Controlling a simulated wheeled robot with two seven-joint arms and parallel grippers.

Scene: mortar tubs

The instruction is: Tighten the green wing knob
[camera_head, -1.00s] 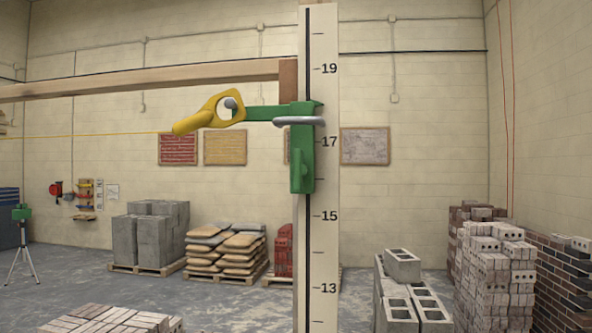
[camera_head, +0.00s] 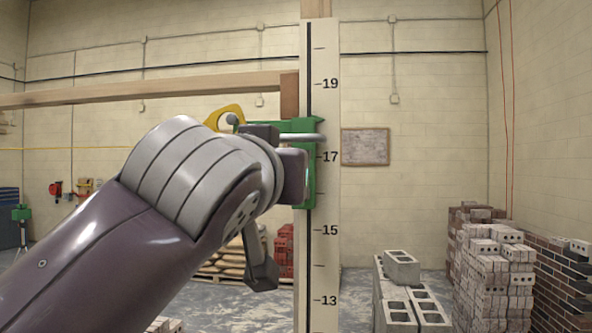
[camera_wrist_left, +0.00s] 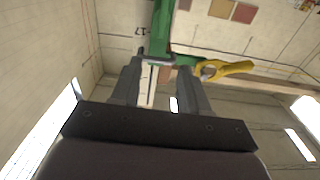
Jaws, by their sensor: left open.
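A green bracket (camera_head: 311,185) is clamped to the pale numbered post (camera_head: 320,235) near mark 17. A silver bar (camera_head: 312,138) crosses its upper part. The wing knob cannot be made out; my left arm covers most of the bracket's lower front. A yellow hooked piece (camera_head: 225,113) sits at the left end of the bracket. My left gripper (camera_wrist_left: 165,58) is open and empty in the left wrist view, its fingers pointing at the bracket (camera_wrist_left: 162,25) and the silver bar. The yellow piece (camera_wrist_left: 225,69) shows just beyond one finger. My right gripper is not in view.
A wooden beam (camera_head: 150,88) runs left from the post, with a yellow string (camera_head: 60,148) below it. Concrete blocks (camera_head: 405,290) and brick stacks (camera_head: 490,260) stand on the right. The space right of the post at bracket height is clear.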

